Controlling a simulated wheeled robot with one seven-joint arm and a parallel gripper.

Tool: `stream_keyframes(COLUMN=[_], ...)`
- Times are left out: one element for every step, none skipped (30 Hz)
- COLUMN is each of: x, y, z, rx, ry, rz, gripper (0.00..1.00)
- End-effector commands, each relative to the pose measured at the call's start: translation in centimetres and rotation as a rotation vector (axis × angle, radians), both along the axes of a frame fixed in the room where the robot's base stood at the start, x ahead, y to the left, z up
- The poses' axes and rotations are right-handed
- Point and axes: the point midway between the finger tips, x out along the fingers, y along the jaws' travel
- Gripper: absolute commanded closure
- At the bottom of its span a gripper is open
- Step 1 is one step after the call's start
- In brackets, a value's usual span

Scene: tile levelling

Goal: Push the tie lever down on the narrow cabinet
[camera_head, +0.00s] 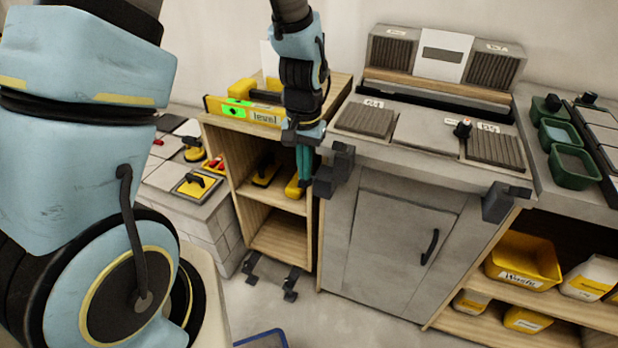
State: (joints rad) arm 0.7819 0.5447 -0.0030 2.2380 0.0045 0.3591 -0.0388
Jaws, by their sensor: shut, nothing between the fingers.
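The narrow cabinet (273,239) is a light wooden open-front unit with shelves, left of centre and left of the grey cabinet. A black lever-like block (335,166) sits near the top where the two cabinets meet. Two black pedal-like parts, a left one (252,266) and a right one (291,284), stick out near the floor at its foot. I cannot tell for sure which part is the tie lever. My gripper (304,182) points down in front of the narrow cabinet's right side, just left of the black block. Its teal fingers are shut and empty; contact is unclear.
The grey cabinet (395,235) with a handled door stands right, with another black block (505,202) at its upper right. A yellow level (243,111) lies on the narrow cabinet's top. Yellow bins (523,260) fill shelves at right. Floor in front is mostly clear.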

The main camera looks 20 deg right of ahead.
Motion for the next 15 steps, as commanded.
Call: stream_keyframes(x=[0.0,0.0,0.0,-0.1,-0.1,-0.1,-0.1,-0.1,-0.1,-0.1,-0.1,-0.1,-0.1,-0.1,-0.2], y=[0.0,0.0,0.0,0.1,0.1,0.1,0.1,0.1,0.1,0.1,0.1,0.1,0.1,0.1,0.1], z=[-0.3,-0.5,-0.6,-0.7,-0.8,-1.0,-1.1,-1.2,-1.4,-1.5,-1.6,-1.8,-1.9,-2.0,-2.2], rx=[0.001,0.001,0.001,0.001,0.000,0.000,0.000,0.000,0.000,0.000,0.000,0.000,0.000,0.000,0.000], ry=[0.001,0.001,0.001,0.001,0.000,0.000,0.000,0.000,0.000,0.000,0.000,0.000,0.000,0.000,0.000], rz=[0.000,0.000,0.000,0.000,0.000,0.000,0.000,0.000,0.000,0.000,0.000,0.000,0.000,0.000,0.000], gripper=[1.00,1.00,1.00,1.00,1.00,1.00,1.00,1.00,1.00,1.00,1.00,1.00,1.00,1.00,1.00])
